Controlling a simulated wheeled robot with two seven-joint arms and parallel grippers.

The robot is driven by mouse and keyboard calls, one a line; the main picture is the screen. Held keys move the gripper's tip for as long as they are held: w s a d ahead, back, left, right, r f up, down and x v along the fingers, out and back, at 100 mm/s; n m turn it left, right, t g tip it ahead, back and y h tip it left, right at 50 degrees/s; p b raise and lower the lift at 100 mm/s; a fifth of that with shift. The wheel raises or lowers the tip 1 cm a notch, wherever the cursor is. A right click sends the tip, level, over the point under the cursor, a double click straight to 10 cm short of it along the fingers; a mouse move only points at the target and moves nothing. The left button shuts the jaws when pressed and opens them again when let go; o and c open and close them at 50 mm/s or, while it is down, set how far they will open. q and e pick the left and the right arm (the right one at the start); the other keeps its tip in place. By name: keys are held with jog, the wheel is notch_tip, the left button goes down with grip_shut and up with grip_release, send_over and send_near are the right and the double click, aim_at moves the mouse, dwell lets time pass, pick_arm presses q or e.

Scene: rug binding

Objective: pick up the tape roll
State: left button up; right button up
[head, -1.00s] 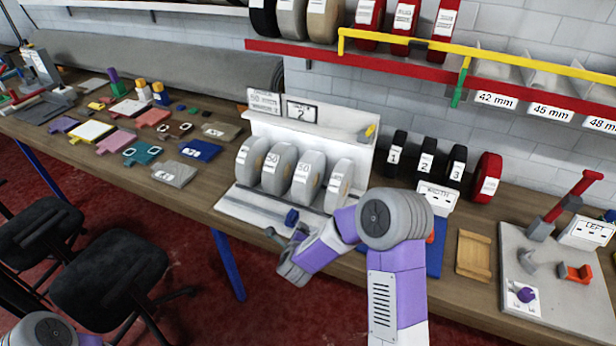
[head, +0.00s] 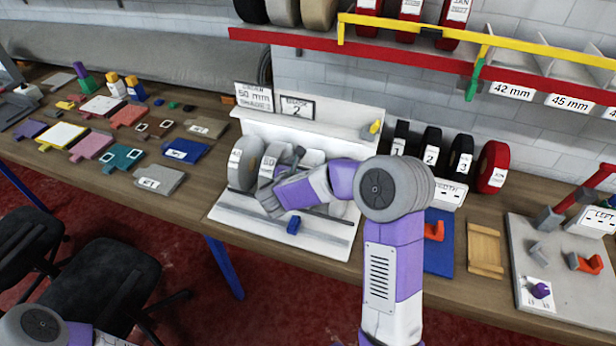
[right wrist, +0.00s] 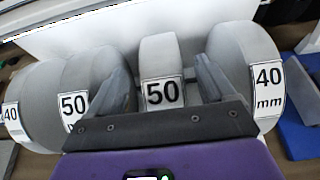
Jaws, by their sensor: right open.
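Several grey tape rolls stand in a row on a white rack (head: 330,237). In the right wrist view their labels read 40, 50, 50 and 40 mm from left to right. My right gripper (right wrist: 163,72) is open, with one finger on each side of a grey roll labelled 50 (right wrist: 160,52). I cannot tell whether the fingers touch it. Another roll labelled 50 (right wrist: 88,75) is just left of the left finger; a 40 mm roll (right wrist: 235,50) is to the right. In the head view my right gripper (head: 283,176) hides much of the row. My left gripper is out of view.
A small blue block (head: 293,225) sits on the rack's front. Black numbered rolls (head: 430,150) and a red roll (head: 492,166) stand to the right. A blue mat (head: 438,258) and wooden tray (head: 484,250) lie nearby. A yellow-railed shelf (head: 560,65) hangs above.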

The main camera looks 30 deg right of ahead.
jog(key=x, duration=0.4)
jog(key=shift+w+d, duration=0.15)
jog(key=shift+d, duration=0.15)
jog(key=shift+c, duration=0.2)
grip_shut()
jog(key=shift+r, duration=0.1)
